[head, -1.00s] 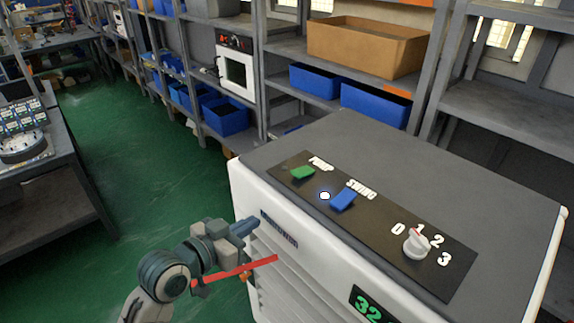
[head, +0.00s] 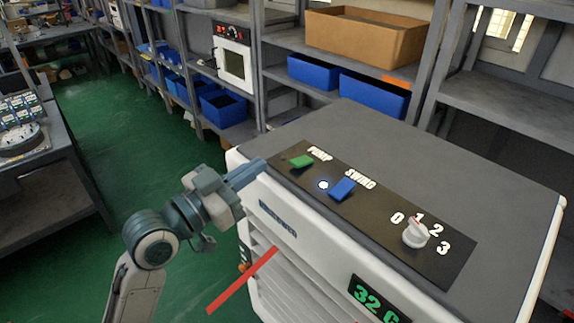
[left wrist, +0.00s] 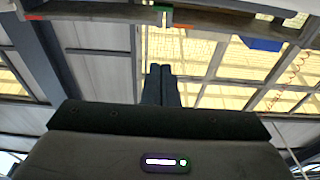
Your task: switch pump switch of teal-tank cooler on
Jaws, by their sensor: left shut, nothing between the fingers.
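The white cooler (head: 248,205) with a grey top (head: 450,170) stands in front of me. No teal tank shows on it. On its black panel, the green PUMP switch (head: 301,161) sits at the far left end, with the blue SWING switch (head: 341,189) to its right. A small lit indicator (head: 323,184) lies between them. My left gripper (head: 262,165) is shut and empty, its tips near the panel's left edge, left of the green switch; contact cannot be told. Its closed fingers show in the left wrist view (left wrist: 161,84). My right gripper is not in view.
A white knob (head: 415,234) numbered 0 to 3 and a "32 C" display (head: 376,300) are on the cooler. A red strip (head: 242,281) slants across its front. Shelves with blue bins (head: 375,95) and a brown box (head: 364,38) stand behind. Green floor (head: 110,150) is clear at left.

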